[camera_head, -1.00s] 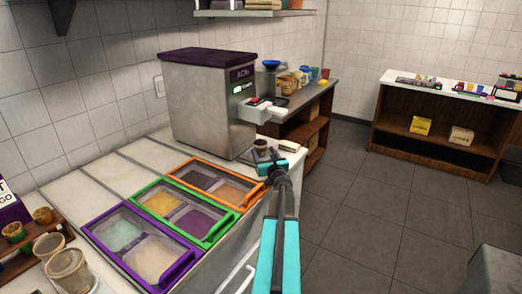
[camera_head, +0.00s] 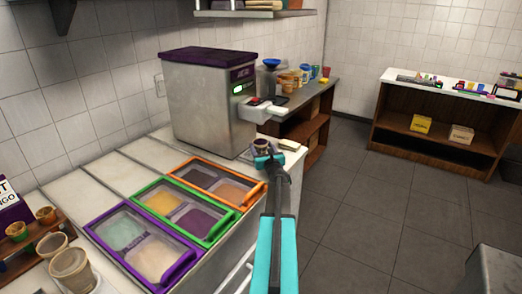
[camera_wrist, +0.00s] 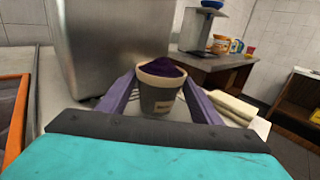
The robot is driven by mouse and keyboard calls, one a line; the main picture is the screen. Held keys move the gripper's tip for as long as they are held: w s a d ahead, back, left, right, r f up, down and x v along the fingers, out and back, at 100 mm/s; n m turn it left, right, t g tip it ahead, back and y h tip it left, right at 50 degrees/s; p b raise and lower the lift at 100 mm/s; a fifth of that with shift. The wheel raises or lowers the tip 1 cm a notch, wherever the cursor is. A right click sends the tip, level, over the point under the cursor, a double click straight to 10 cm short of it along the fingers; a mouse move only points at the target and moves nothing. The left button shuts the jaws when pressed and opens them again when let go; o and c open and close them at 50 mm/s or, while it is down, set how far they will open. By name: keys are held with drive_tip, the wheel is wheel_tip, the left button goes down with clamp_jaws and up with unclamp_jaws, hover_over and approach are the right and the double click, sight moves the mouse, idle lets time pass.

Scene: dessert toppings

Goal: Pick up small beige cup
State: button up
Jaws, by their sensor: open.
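A small cup (camera_head: 261,146) with purple filling stands on the counter below the dispensing machine. In the wrist view this cup (camera_wrist: 160,88) has a beige rim, a dark grey body and a small label. My gripper (camera_head: 263,157) is open at the cup. In the wrist view, the two purple fingers of my gripper (camera_wrist: 160,92) stand on either side of the cup, with a visible gap on at least the right.
The steel machine (camera_head: 207,103) stands just behind the cup. Topping bins with orange (camera_head: 246,200), green (camera_head: 215,236) and purple (camera_head: 178,270) frames lie in front. Two larger beige cups (camera_head: 72,268) (camera_head: 52,245) stand at lower left. A pale flat object (camera_wrist: 233,107) lies right of the cup.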

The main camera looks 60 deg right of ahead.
sight(259, 141)
drive_tip(key=shift+r+p+x, duration=0.15)
drive_tip(key=shift+p+x, duration=0.25)
drive_tip(key=shift+x, duration=0.3)
drive_tip(key=shift+r+p+x, duration=0.15)
drive_tip(key=shift+p+x, duration=0.2)
drive_tip(key=shift+x, duration=0.4)
drive_tip(key=shift+p+x, duration=0.4)
drive_tip(key=shift+x, duration=0.75)
drive_tip(key=shift+c, duration=0.4)
drive_tip(key=c, duration=0.8)
drive_tip(key=shift+r, duration=0.1)
drive_tip(key=shift+r+b, duration=0.3)
drive_tip(key=shift+r, duration=0.45)
drive_tip(key=shift+s+a+r, duration=0.15)
drive_tip(key=shift+s+r, duration=0.05)
drive_tip(key=shift+r, duration=0.7)
drive_tip(key=b+v, duration=0.1)
drive_tip(key=v, duration=0.4)
drive_tip(key=s+d+r+b+v, duration=0.1)
drive_tip(key=v, duration=0.4)
drive_tip(key=b+v, duration=0.1)
drive_tip(key=v, duration=0.4)
drive_tip(key=shift+s+d+r, duration=0.2)
drive_tip(key=shift+s, duration=0.25)
